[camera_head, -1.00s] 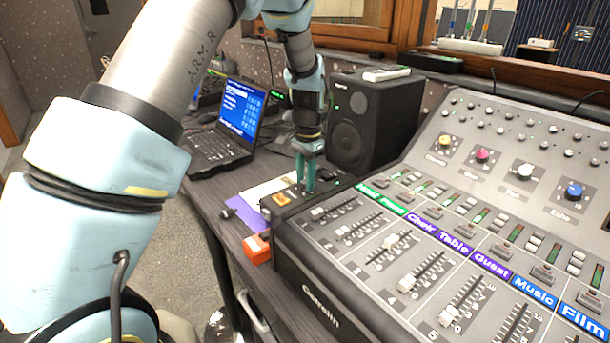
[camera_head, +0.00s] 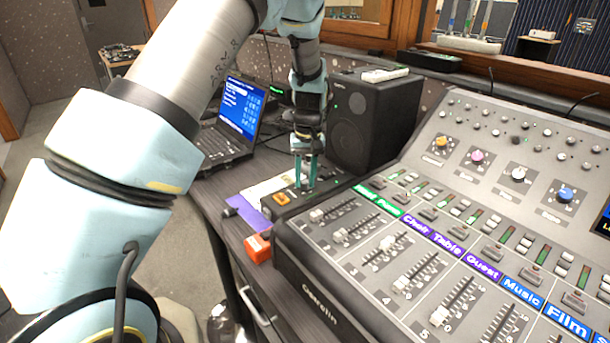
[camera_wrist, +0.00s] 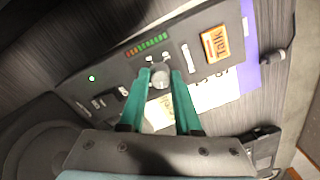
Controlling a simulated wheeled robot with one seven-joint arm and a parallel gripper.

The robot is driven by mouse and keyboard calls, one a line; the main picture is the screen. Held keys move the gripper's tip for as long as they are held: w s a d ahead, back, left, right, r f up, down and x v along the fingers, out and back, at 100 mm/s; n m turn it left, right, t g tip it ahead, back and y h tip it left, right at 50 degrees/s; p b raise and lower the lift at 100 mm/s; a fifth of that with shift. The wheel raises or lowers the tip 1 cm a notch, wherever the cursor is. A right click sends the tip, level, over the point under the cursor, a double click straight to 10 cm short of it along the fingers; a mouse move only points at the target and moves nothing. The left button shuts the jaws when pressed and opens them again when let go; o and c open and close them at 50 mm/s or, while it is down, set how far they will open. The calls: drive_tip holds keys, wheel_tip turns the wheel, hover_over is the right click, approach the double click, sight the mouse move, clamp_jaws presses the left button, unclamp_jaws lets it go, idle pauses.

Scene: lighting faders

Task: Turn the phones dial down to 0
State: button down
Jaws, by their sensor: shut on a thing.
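The phones dial is a small light-grey round knob (camera_wrist: 161,79) on a dark control box, seen in the wrist view. The control box (camera_wrist: 120,80) also shows in the head view (camera_head: 325,188), left of the big mixing desk. My gripper (camera_wrist: 161,74) points down at the box, with its teal fingers on either side of the knob and shut on it. The scale around the knob is too small to read.
A black speaker (camera_head: 362,130) stands close behind my gripper. A laptop (camera_head: 230,125) is to the left. The mixing desk (camera_head: 340,295) fills the right. A lit orange button (camera_wrist: 215,43) and a white slider (camera_wrist: 188,58) lie beside the knob.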

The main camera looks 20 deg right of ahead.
drive_tip(key=n+p, duration=0.2)
drive_tip(key=n, duration=0.4)
drive_tip(key=shift+n, duration=0.3)
drive_tip(key=n+p, duration=0.1)
drive_tip(key=n, duration=0.4)
drive_tip(key=shift+w+g+p, duration=0.1)
drive_tip(key=shift+g+p, duration=0.2)
drive_tip(key=shift+p, duration=0.05)
drive_tip(key=shift+n, duration=0.4)
drive_tip(key=c, duration=0.6)
unclamp_jaws()
wheel_tip(320, 180, up, 11)
drive_tip(key=b, duration=0.2)
drive_tip(key=shift+w+d, duration=0.2)
drive_tip(key=shift+w, duration=0.05)
drive_tip(key=shift+f, duration=0.15)
